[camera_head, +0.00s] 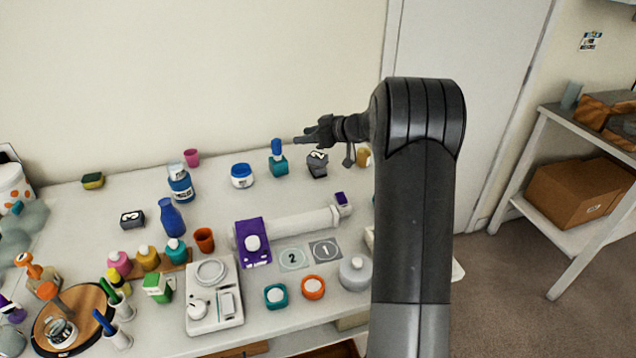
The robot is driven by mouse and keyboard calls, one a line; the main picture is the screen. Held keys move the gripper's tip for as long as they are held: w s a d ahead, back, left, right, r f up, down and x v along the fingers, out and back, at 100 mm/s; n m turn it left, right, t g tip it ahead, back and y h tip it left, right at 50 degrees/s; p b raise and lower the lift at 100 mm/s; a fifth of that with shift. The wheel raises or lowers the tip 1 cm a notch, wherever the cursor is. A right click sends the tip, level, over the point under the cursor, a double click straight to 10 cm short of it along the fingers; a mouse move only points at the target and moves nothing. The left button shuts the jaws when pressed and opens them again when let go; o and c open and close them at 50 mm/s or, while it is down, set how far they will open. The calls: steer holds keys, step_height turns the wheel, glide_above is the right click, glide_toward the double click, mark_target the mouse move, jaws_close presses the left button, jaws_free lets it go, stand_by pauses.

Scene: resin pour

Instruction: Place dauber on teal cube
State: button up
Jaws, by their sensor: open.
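The teal cube (278,166) stands toward the back of the table, near the wall. A small upright blue piece (277,147), which looks like the dauber, rests on top of it. My gripper (305,138) is just to the right of the blue piece in the picture, above the table and pointing left. It is open, and I see nothing held in it. A small gap shows between the fingers and the blue piece. The far side of the cube is hidden.
A dark numbered block (317,164) stands close under my gripper. A white roller (298,223) and purple device (252,243) lie in front. Bottles and cups crowd the left front. My arm hides the table's right part.

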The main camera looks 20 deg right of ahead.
step_height(320, 180, up, 12)
steer(key=s+m+t+h, duration=0.3)
steer(key=t+h, duration=0.2)
steer(key=h, duration=0.1)
steer(key=s+d+r+m+h, duration=0.2)
steer(key=s+r+m+h, duration=0.3)
steer(key=s, duration=0.6)
steer(key=s+a+f+g, duration=0.3)
steer(key=s, duration=0.7)
steer(key=s+a+f+g+y, duration=0.1)
steer(key=s+a+f+g, duration=0.2)
steer(key=s, duration=0.8)
steer(key=s+a+f+m+g, duration=0.1)
steer(key=s+a+f+g, duration=0.2)
steer(key=s, duration=0.8)
step_height(320, 180, down, 2)
steer(key=shift+s+a, duration=0.15)
steer(key=shift+a, duration=0.05)
